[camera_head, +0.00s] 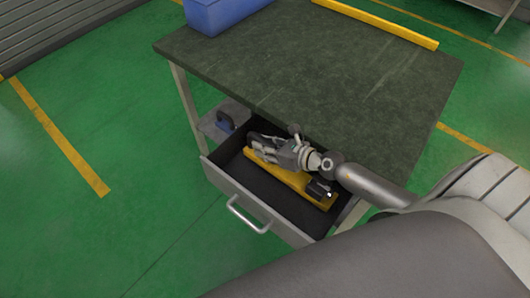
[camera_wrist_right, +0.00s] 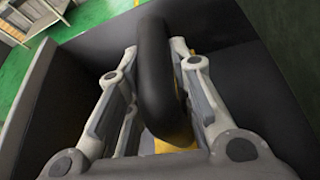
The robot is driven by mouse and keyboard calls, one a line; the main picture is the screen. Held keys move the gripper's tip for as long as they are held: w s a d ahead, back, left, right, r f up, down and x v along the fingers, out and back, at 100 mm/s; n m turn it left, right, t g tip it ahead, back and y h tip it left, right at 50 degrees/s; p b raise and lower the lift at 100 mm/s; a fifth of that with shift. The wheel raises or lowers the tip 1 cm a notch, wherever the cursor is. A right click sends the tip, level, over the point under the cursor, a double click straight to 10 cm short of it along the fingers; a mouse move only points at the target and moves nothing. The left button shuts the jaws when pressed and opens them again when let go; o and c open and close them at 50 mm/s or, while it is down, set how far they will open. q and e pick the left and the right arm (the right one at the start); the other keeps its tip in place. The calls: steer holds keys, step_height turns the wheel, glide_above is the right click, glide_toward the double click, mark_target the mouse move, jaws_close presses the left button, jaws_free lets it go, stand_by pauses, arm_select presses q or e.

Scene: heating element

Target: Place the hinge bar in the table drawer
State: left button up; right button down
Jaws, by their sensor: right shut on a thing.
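The hinge bar (camera_head: 293,180) is a long yellow bar with dark parts at its ends. It lies lengthwise within the walls of the open table drawer (camera_head: 226,187), which has a dark inside and a grey front with a handle. My right gripper (camera_head: 262,146) is at the bar's far left end. In the right wrist view, my right gripper (camera_wrist_right: 156,62) has its fingers on either side of the bar's black curved handle (camera_wrist_right: 154,75), shut on it. Yellow shows below. I cannot tell whether the bar touches the drawer floor. My left gripper is not in view.
The dark table top (camera_head: 310,75) overhangs the drawer's back. A blue box (camera_head: 222,14) and a yellow strip (camera_head: 378,22) lie on it. Green floor is open at left.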

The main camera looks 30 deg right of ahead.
step_height(320, 180, down, 2)
steer(key=shift+w+f+b, duration=0.1)
steer(key=shift+f+b, duration=0.05)
steer(key=shift+b, duration=0.5)
steer(key=c, duration=1.6)
jaws_free()
steer(key=shift+f, duration=0.1)
steer(key=shift+c, duration=0.2)
steer(key=o, duration=0.4)
steer(key=shift+c, duration=0.2)
